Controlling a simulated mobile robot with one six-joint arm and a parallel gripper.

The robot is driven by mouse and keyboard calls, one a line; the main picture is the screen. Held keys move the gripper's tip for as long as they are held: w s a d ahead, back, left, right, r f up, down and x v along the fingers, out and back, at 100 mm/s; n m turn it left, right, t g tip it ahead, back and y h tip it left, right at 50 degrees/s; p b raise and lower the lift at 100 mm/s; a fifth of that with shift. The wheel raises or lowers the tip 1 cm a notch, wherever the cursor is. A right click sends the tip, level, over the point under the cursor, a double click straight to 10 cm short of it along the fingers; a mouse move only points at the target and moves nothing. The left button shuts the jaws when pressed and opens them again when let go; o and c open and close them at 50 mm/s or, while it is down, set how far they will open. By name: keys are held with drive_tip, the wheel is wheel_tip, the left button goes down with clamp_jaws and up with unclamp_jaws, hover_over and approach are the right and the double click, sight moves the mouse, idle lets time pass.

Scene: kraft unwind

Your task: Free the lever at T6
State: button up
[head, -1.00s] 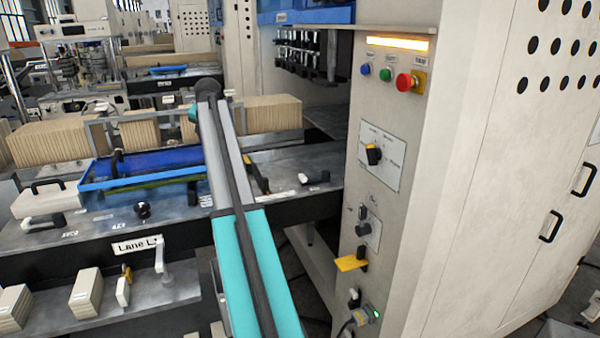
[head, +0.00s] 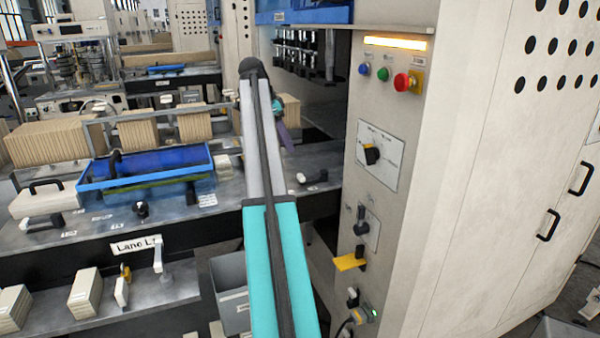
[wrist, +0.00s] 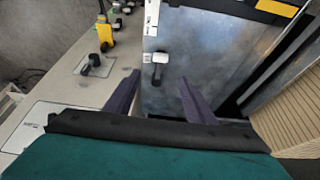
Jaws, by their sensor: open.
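A small lever with a pale handle and dark base (head: 313,179) sits on the metal deck (head: 228,190) beside the cabinet. What looks like the same lever (wrist: 160,60) shows in the wrist view, ahead of my fingertips and roughly between them. Small tags lie on the deck, but I cannot read T6 on any. My gripper (wrist: 157,92) is open, with two purple fingers apart and nothing between them. In the head view my gripper (head: 284,135) is mostly hidden behind my arm, above the deck's right end; one purple finger shows.
The cabinet (head: 400,215) with its dial, yellow lever and red button (head: 402,82) stands close on the right. A blue-framed cover (head: 145,168), a black knob (head: 141,210) and another pale-handled lever (head: 42,222) are further left. Brown packs (head: 50,142) stand behind. A grey bin (head: 230,290) is below.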

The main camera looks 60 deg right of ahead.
sight(301, 175)
drive_tip(key=shift+p+x, duration=1.75)
drive_tip(key=shift+x, duration=5.15)
drive_tip(key=shift+w, duration=0.15)
drive_tip(key=shift+c, duration=0.4)
clamp_jaws()
